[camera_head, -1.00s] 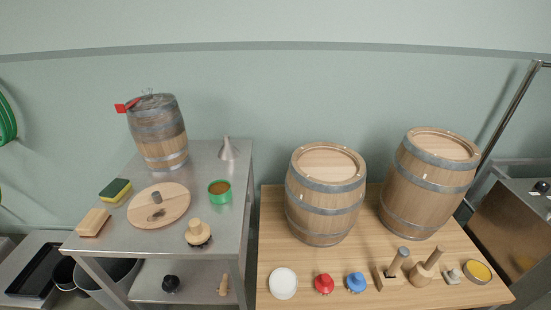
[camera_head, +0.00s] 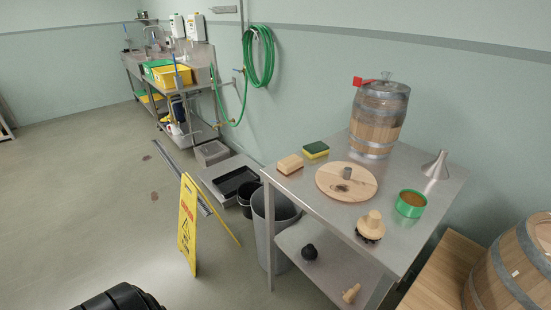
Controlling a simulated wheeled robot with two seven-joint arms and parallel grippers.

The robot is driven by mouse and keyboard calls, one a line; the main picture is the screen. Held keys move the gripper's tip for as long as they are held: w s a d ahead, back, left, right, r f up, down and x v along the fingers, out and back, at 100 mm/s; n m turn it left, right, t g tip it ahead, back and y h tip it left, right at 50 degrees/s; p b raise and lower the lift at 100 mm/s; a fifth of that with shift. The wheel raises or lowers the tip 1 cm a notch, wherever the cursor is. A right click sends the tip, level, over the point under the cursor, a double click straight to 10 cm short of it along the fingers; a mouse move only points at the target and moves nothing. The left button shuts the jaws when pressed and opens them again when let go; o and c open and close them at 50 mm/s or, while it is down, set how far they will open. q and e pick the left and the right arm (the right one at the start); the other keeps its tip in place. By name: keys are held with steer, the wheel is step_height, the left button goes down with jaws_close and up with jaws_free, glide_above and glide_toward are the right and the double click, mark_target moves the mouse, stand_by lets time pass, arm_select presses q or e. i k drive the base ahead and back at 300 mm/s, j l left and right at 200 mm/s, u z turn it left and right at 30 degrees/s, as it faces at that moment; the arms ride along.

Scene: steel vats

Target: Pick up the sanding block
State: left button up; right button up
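A pale wooden block (camera_head: 290,164), which looks like the sanding block, lies at the left end of the steel table (camera_head: 318,205), close to its edge. It is next to a yellow and green sponge (camera_head: 316,150) and left of a round wooden board (camera_head: 335,190). Nothing touches the block from above. Neither of my grippers shows in the head view.
A small barrel (camera_head: 378,120), a steel funnel (camera_head: 436,165), a green tin (camera_head: 411,203) and a wooden-knobbed brush (camera_head: 371,226) stand on the table. A grey bin (camera_head: 274,225) and a yellow floor sign (camera_head: 188,225) stand left of it. Open floor lies further left.

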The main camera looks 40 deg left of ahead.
mark_target(288, 166)
steer(key=u, duration=1.05)
